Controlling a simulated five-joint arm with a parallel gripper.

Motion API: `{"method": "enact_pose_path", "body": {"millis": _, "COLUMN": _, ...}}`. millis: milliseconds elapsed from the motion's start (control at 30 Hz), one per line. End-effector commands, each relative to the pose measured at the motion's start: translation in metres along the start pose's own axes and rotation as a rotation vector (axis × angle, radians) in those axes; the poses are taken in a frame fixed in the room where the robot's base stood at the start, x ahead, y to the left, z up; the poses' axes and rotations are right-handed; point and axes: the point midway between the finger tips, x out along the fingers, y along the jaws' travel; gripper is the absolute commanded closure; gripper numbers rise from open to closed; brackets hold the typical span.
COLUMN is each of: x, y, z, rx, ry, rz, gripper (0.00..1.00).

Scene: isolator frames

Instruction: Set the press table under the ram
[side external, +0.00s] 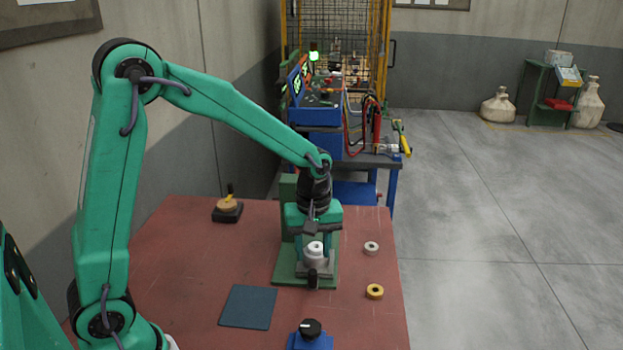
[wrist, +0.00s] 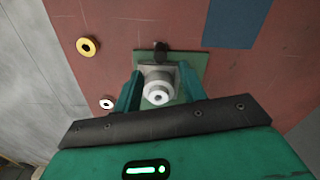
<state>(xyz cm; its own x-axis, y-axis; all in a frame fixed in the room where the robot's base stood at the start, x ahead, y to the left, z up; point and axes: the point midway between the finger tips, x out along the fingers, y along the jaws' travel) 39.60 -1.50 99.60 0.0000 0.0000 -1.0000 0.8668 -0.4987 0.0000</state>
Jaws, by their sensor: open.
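The press has a green base plate (side external: 290,279) on the red table, with a green column (side external: 287,205) behind my wrist. A pale grey stepped cylinder with a white top (side external: 315,249) stands on the base, with a small black knob (side external: 312,279) in front of it. I cannot tell for sure which part is the press table, and the ram is not clearly seen. My gripper (side external: 315,236) points down over the press. In the wrist view my open gripper (wrist: 160,73) has a finger on each side of the grey-white cylinder (wrist: 158,90); contact cannot be told.
A white ring (side external: 371,248) and a yellow ring (side external: 375,291) lie right of the press. A dark blue mat (side external: 248,307) lies front left, and a blue box with a black knob (side external: 311,329) stands in front. A round tan piece on a black base (side external: 228,209) sits back left.

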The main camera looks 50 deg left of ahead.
Motion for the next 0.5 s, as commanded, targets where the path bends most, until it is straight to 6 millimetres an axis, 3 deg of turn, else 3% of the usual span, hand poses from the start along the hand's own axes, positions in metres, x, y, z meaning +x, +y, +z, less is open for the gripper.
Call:
{"method": "enact_pose_path", "body": {"millis": 267, "x": 0.015, "y": -0.001, "z": 0.000, "rx": 0.001, "ry": -0.001, "rz": -0.002, "gripper": 0.59}}
{"method": "enact_pose_path", "body": {"millis": 500, "x": 0.043, "y": -0.001, "z": 0.000, "rx": 0.002, "ry": -0.002, "rz": -0.003, "gripper": 0.59}}
